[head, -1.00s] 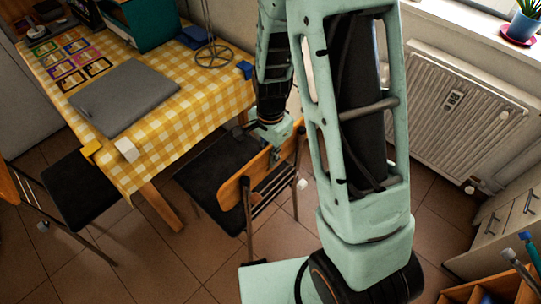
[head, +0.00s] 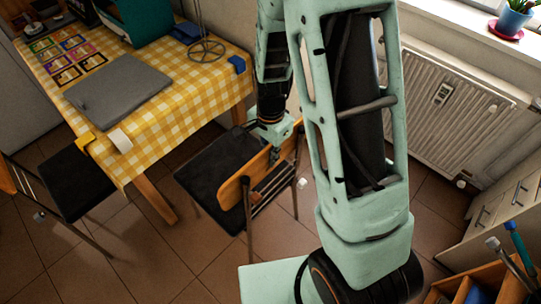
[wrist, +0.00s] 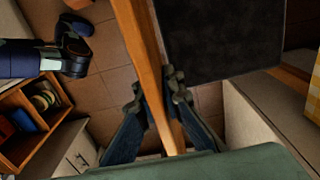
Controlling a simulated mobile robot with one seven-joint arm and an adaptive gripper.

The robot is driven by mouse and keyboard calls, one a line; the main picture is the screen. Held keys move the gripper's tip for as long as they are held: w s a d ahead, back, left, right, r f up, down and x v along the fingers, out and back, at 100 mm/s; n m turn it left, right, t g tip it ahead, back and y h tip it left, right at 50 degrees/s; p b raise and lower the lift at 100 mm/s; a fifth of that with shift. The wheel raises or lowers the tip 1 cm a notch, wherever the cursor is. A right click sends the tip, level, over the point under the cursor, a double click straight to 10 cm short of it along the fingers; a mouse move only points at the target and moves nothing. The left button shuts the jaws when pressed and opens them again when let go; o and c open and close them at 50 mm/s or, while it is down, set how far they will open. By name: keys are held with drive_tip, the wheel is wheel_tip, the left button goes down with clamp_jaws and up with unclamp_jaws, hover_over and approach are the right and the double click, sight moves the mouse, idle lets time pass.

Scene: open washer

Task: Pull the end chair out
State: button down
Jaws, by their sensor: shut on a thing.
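The end chair has a black seat (head: 212,170), a wooden backrest (head: 234,191) and dark metal legs. It stands upright near the right end of the table (head: 165,125). Its seat lies just off the table's near right side. My gripper (head: 277,145) is at the right part of the backrest's top edge, with its fingers partly hidden in the head view. In the wrist view my gripper (wrist: 158,100) has one finger on each side of the wooden backrest (wrist: 141,40) and is shut on it. The black seat (wrist: 222,38) shows beyond it.
A second chair (head: 75,178) stands at the table's left side. A wooden caddy (head: 490,285) is at the lower right. Tiled floor (head: 180,265) in front of the chair is clear.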

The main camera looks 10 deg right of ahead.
drive_tip(key=c, duration=2.3)
unclamp_jaws()
drive_tip(key=shift+s+d, duration=0.1)
drive_tip(key=shift+c, duration=0.2)
wheel_tip(320, 180, up, 12)
